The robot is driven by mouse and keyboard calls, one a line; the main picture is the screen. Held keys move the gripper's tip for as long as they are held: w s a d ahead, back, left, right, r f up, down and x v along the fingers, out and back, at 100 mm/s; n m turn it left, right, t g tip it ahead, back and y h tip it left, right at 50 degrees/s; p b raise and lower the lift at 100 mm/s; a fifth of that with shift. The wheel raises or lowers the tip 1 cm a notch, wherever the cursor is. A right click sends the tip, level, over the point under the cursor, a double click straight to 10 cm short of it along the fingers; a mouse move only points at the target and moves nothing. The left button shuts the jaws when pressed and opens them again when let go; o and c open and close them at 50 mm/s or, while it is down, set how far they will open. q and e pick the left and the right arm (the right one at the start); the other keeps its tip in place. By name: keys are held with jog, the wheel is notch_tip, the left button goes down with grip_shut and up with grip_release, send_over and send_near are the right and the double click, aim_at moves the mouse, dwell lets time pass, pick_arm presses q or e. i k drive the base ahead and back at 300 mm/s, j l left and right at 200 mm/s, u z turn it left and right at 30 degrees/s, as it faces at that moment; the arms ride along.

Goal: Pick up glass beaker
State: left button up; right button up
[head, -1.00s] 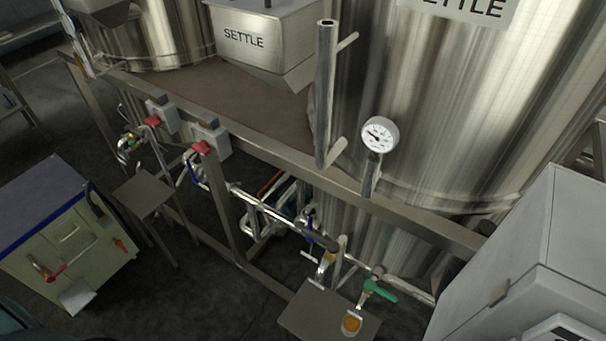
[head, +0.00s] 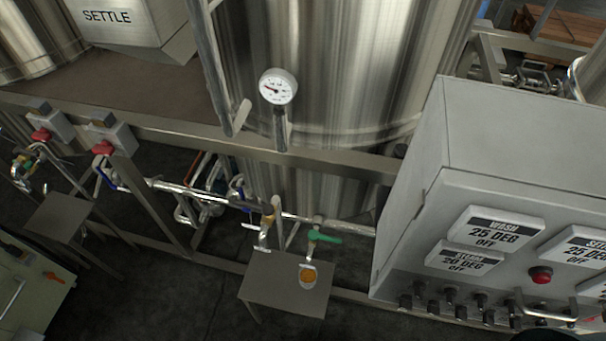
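A small glass beaker (head: 307,277) with orange-brown contents stands on a small grey metal stand (head: 270,293) in the lower middle of the head view. It is below a tap with a green handle (head: 323,237). Its glass walls are hard to make out at this size. Neither of my grippers is in view.
A grey control cabinet (head: 420,180) with labels, knobs and a red button stands right of the stand. Large steel tanks (head: 340,80) and a frame rail (head: 200,136) are behind. Another small stand (head: 57,222) is at left. Dark floor (head: 150,290) is clear between the stands.

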aim_at(308, 279)
jog(key=k+l+z, duration=0.1)
jog(key=k, duration=0.45)
jog(key=z, duration=1.55)
jog(key=k+j, duration=0.1)
jog(key=k, duration=0.8)
